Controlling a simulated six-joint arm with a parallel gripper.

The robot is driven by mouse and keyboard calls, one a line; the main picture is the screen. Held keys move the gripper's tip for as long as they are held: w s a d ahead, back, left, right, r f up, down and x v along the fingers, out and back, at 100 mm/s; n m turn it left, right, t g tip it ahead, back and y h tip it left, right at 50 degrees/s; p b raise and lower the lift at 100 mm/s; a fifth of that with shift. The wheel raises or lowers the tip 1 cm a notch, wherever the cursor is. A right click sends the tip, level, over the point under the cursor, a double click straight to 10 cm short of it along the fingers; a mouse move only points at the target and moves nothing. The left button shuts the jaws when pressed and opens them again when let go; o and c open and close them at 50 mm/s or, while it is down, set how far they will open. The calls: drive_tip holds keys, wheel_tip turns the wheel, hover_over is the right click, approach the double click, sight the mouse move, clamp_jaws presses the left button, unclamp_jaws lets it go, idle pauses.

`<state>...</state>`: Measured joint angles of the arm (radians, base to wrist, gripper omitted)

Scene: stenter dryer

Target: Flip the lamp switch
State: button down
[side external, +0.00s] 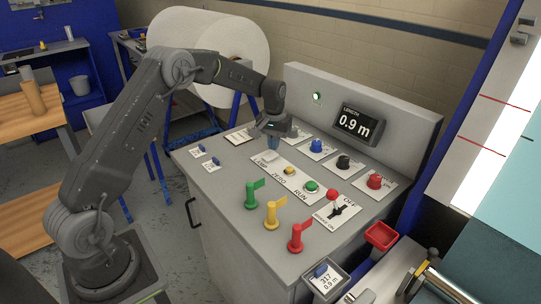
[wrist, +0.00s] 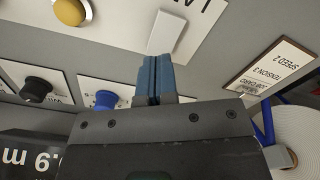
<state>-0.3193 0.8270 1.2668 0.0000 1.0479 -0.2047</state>
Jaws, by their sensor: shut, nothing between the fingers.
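The lamp switch is a white rocker (side external: 265,156) on a white plate lettered LAMP, at the left end of the console's middle row. In the wrist view the pale rocker (wrist: 167,34) lies just beyond my fingertips, with part of its lettering beside it. My gripper (side external: 272,144) is above the console top, just behind the switch in the side view. Its blue fingers (wrist: 154,72) are pressed together, with nothing between them. They look apart from the switch, but the exact gap is hard to judge.
A yellow button (side external: 289,170), a green button (side external: 311,187) and a selector lever (side external: 335,203) share the row. Blue (side external: 317,145), black (side external: 343,162) and red (side external: 375,181) knobs stand behind. Several flag-shaped handles (side external: 271,212) rise in front. A display (side external: 358,124) reads 0.9 m.

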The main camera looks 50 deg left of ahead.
sight(274, 154)
drive_tip(key=shift+f, duration=1.2)
idle(0.4)
drive_tip(key=shift+r, duration=3.55)
drive_tip(key=shift+r, duration=0.1)
drive_tip(key=s+d+r+m+t, duration=0.3)
drive_tip(key=s+d+r, duration=0.8)
drive_tip(key=s+r, duration=0.3)
drive_tip(key=s+d+m+t, duration=0.1)
drive_tip(key=s+d, duration=0.2)
drive_tip(key=s, duration=0.6)
drive_tip(key=s+d+m+t, duration=0.1)
drive_tip(key=s+d+m, duration=0.1)
drive_tip(key=s, duration=0.8)
drive_tip(key=shift+d+f+t, duration=0.3)
drive_tip(key=shift+d, duration=0.4)
